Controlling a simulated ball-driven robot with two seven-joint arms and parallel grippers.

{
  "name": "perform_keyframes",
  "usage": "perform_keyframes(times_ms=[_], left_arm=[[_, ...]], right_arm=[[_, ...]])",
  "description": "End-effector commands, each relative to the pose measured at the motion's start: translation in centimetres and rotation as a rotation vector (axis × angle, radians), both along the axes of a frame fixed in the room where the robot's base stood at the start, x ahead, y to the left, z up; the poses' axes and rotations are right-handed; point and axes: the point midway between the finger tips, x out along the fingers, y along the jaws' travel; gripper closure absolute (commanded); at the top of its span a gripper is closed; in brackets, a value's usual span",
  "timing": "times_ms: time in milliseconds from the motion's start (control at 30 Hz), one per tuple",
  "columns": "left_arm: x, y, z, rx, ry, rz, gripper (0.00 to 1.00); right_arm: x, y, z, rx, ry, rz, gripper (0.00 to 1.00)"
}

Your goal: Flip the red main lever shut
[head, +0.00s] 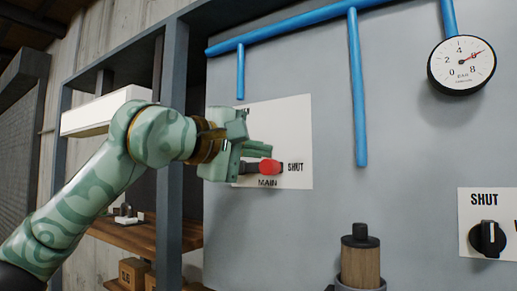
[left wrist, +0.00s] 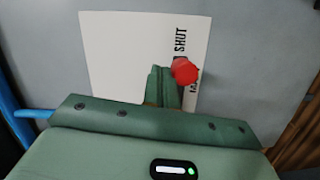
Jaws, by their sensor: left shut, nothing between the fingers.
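The main lever's red knob (head: 269,167) sits on a white label plate (head: 297,125) on the grey panel. The lever's dark arm runs level and its red end points right, beside the word SHUT. MAIN is printed below it. My left gripper (head: 262,150) is shut and empty, with its fingertips just above and left of the red knob. In the left wrist view the closed fingers (left wrist: 165,88) lie right beside the red knob (left wrist: 185,71); I cannot tell whether they touch. The lever's pivot is hidden behind the gripper. My right gripper is not in view.
Blue pipes (head: 357,90) run across the panel above and right of the plate. A round gauge (head: 461,65) is at upper right. A black knob (head: 488,239) on another SHUT plate is at lower right. A wooden-bodied cylinder (head: 360,262) stands below. Shelving is at left.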

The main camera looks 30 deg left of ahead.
Motion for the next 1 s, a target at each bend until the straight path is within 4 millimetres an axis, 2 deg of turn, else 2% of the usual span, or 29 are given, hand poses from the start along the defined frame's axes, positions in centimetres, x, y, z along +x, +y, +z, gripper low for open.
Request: perform_keyframes(times_ms=[433,567,700,733,800,1000], left_arm=[[0.0,0.1,0.4,-0.001,0.0,-0.001,1.0],[0.2,0.4,2.2,-0.001,0.0,-0.005,1.0],[0.4,1.0,5.2,-0.002,0.001,-0.013,1.0],[-0.6,1.1,4.5,-0.002,-0.007,-0.013,1.0],[-2.4,1.4,4.4,-0.001,-0.006,-0.012,1.0],[-6.4,2.0,5.4,-0.002,-0.004,-0.013,1.0]], right_arm=[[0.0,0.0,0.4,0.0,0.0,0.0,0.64],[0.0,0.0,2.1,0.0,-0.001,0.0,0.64],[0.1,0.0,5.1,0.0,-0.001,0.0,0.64],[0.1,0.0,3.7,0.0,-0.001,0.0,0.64],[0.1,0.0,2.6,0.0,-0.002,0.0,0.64],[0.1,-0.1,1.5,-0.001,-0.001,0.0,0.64]])
